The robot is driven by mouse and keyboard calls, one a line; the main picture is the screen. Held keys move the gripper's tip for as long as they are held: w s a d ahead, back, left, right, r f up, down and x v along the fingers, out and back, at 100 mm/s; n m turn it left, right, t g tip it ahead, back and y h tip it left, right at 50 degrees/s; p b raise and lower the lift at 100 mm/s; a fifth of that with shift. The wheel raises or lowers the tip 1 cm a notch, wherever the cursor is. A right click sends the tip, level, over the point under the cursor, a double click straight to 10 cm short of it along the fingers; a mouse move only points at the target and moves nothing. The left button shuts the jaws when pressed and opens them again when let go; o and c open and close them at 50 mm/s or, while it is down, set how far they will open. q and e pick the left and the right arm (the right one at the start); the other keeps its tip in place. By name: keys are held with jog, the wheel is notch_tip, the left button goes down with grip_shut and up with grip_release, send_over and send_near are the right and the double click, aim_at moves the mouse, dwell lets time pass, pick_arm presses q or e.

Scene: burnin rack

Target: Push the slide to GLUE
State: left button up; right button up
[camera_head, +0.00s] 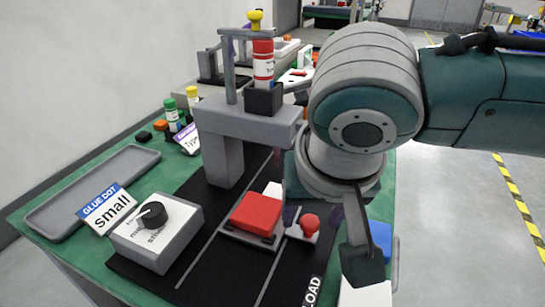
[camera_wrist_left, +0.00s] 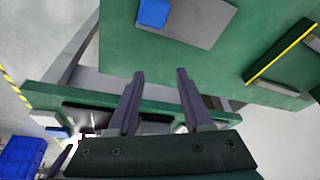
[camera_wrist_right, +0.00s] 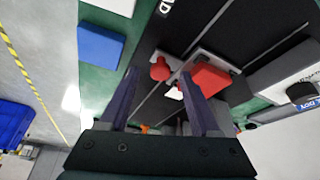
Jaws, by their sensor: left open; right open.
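The slide is a small carriage with a red block (camera_head: 257,212) and a round red knob (camera_head: 309,225), on a black track base (camera_head: 215,262) marked LOAD at its near end. In the right wrist view the red block (camera_wrist_right: 211,78) and knob (camera_wrist_right: 160,70) also show. My right gripper (camera_wrist_right: 159,76) is open, with its fingertips to either side of the knob in that view; I cannot tell whether they touch it. A grey gantry (camera_head: 222,150) with a red-and-white bottle (camera_head: 263,63) stands over the track beyond the slide. My left gripper (camera_wrist_left: 157,74) is open and empty.
A grey dial box (camera_head: 156,233) and a GLUE DOT small sign (camera_head: 105,208) stand left of the track. A grey tray (camera_head: 95,188) lies behind them. A blue block (camera_head: 380,240) is at the bench's right side. My right arm hides part of the gantry's right side.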

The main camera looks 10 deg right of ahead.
jog(key=shift+w+f, duration=0.2)
jog(key=shift+f, duration=0.25)
jog(key=shift+c, duration=0.3)
grip_shut()
dwell(0.9)
